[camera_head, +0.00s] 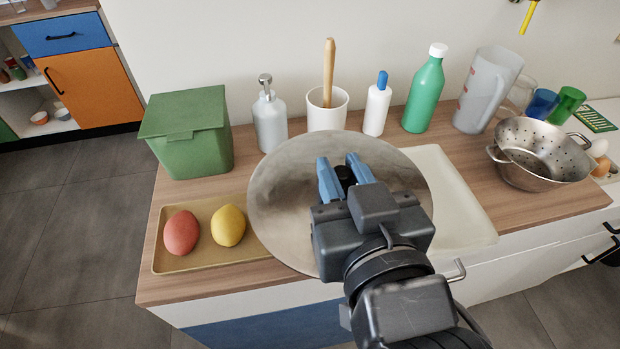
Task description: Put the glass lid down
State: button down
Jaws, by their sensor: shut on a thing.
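The glass lid (285,195) is a large, round, smoky grey disc in the middle of the head view. My gripper (340,172) is over its middle, with blue fingers shut on the lid. The part between the fingers is mostly hidden by the gripper. The lid overlaps the right end of a tan tray (168,264) and the left part of a white board (455,205) in the picture. I cannot tell how high the lid is above the wooden counter (205,289).
A red egg-shaped item (181,232) and a yellow one (228,226) lie on the tray. A green bin (189,135), soap dispenser (270,118), utensil cup (327,112), white bottle (376,108), green bottle (424,92) and jug (487,90) stand behind. A colander (540,155) is at right.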

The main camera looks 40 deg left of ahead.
aim_at(312, 157)
jog(key=w+a+f, duration=0.1)
jog(key=a, duration=0.1)
jog(key=w+a+f, duration=0.2)
jog(key=a, duration=0.1)
jog(key=w+a+f, duration=0.1)
jog(key=a+f, duration=0.1)
jog(key=shift+w+a, duration=0.15)
jog(key=shift+a, duration=0.05)
jog(key=shift+f+p, duration=0.3)
jog(key=shift+f, duration=1.8)
jog(key=shift+f, duration=0.25)
jog(key=c, duration=0.9)
grip_release()
jog(key=shift+c, duration=0.2)
jog(key=shift+r, duration=0.25)
jog(key=b+v, duration=0.1)
jog(key=v, duration=1.1)
